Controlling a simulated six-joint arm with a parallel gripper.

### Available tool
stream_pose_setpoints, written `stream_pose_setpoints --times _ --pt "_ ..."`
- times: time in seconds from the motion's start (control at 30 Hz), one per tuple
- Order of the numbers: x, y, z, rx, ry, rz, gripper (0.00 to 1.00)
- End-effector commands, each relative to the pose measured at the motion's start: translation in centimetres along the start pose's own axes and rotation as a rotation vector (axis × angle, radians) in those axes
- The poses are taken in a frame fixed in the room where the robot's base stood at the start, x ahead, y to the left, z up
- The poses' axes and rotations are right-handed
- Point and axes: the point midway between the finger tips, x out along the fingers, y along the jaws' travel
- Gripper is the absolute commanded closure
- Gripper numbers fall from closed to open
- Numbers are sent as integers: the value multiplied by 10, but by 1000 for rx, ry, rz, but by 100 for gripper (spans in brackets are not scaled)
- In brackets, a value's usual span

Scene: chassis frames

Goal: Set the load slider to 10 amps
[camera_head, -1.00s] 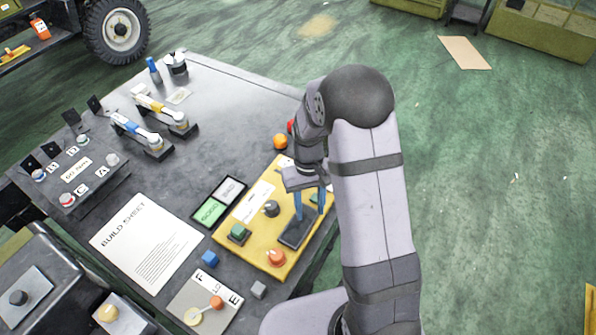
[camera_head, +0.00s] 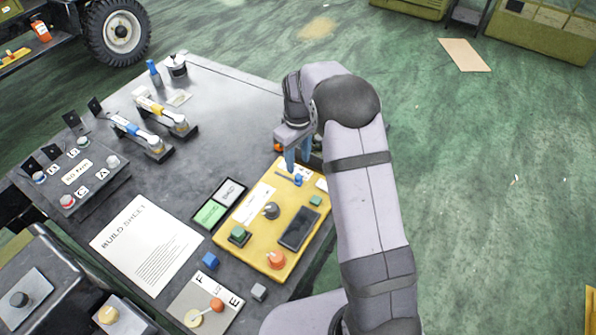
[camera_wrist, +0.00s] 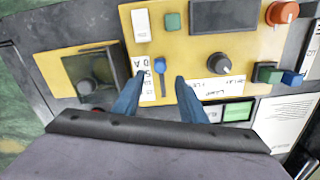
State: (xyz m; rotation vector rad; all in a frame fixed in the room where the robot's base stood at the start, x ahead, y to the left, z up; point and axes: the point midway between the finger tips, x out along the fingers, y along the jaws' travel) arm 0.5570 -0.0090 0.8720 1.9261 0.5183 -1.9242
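The yellow panel (camera_head: 255,238) lies on the grey table. The load slider has a blue knob (camera_head: 298,180) near the panel's far end. In the wrist view the blue knob (camera_wrist: 160,65) is at the upper end of a short dark slot (camera_wrist: 163,87). A white scale strip (camera_wrist: 146,80) with black marks runs beside the slot; a 0 and a 5 seem to show, the rest is partly hidden by a finger. My gripper (camera_head: 296,163) is open above the slider. In the wrist view its blue fingers (camera_wrist: 160,84) are apart, one on each side of the slot.
The panel also carries a black dial (camera_head: 271,210), a dark screen (camera_head: 299,228), a green button (camera_head: 239,234) and an orange knob (camera_head: 276,259). A dark-windowed yellow box (camera_wrist: 90,78) stands beside the panel in the wrist view. A build sheet (camera_head: 146,245) lies to the left.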

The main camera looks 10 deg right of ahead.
Motion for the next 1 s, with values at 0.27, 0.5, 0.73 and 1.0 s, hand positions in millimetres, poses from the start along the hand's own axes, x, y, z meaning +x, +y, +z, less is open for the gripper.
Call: stream_pose_setpoints --times 0.27,0.5,0.73,1.0 --pt "36 -1 1 1 -4 -2 62" --pt "57 0 1 2 -2 -1 62" --pt "62 0 1 2 -1 0 62" --pt "62 0 1 2 -1 0 95"
